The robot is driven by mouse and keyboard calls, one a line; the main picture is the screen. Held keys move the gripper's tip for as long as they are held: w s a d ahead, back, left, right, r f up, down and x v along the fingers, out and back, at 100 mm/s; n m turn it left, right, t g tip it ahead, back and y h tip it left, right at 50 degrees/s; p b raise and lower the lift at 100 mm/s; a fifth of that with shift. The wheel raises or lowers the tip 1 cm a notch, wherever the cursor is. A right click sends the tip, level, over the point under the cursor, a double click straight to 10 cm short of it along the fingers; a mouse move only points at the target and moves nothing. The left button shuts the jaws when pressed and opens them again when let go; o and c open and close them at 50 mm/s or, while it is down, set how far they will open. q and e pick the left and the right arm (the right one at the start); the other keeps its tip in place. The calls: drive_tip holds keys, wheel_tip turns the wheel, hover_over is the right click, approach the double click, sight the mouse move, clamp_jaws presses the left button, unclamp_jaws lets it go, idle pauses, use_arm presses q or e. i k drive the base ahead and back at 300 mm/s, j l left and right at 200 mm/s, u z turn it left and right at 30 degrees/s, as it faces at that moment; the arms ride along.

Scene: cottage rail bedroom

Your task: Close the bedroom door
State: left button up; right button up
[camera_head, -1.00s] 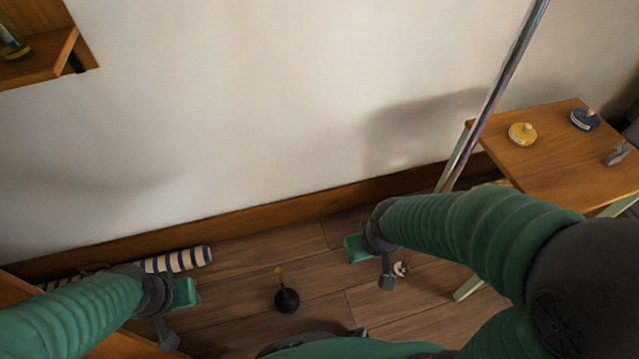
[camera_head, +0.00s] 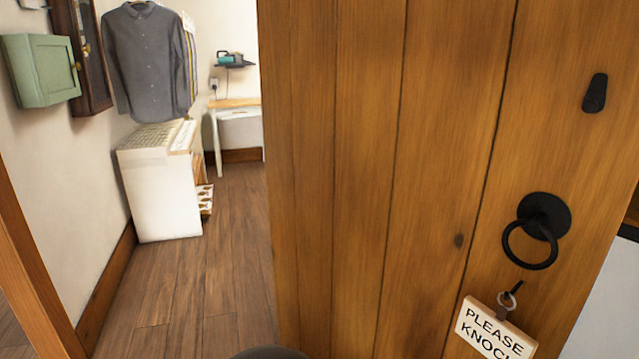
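The bedroom door (camera_head: 370,190), made of brown wooden planks, stands open and fills the middle and right of the view, close in front of me. A black ring handle (camera_head: 530,245) hangs from a round plate near its right side. A "PLEASE KNOCK" sign (camera_head: 492,332) hangs below the ring, and a black escutcheon (camera_head: 595,92) sits above it. Neither of my grippers shows in the head view now, so their state is hidden.
Left of the door is an opening with bare wood floor (camera_head: 185,290). Beyond it are a white cabinet (camera_head: 160,190), a grey shirt (camera_head: 148,65), a green wall box (camera_head: 42,72) and a small table (camera_head: 235,103). A wooden post (camera_head: 35,265) stands at the left edge.

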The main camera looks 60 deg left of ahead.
sight(402, 140)
drive_tip(key=l+u, duration=0.15)
drive_tip(key=u, duration=0.25)
drive_tip(key=i+l+u, duration=0.1)
drive_tip(key=u, duration=0.35)
drive_tip(key=l+u, duration=0.25)
drive_tip(key=u, duration=0.15)
drive_tip(key=l+u, duration=0.2)
drive_tip(key=u, duration=0.25)
drive_tip(key=l+u, duration=0.15)
drive_tip(key=u, duration=0.25)
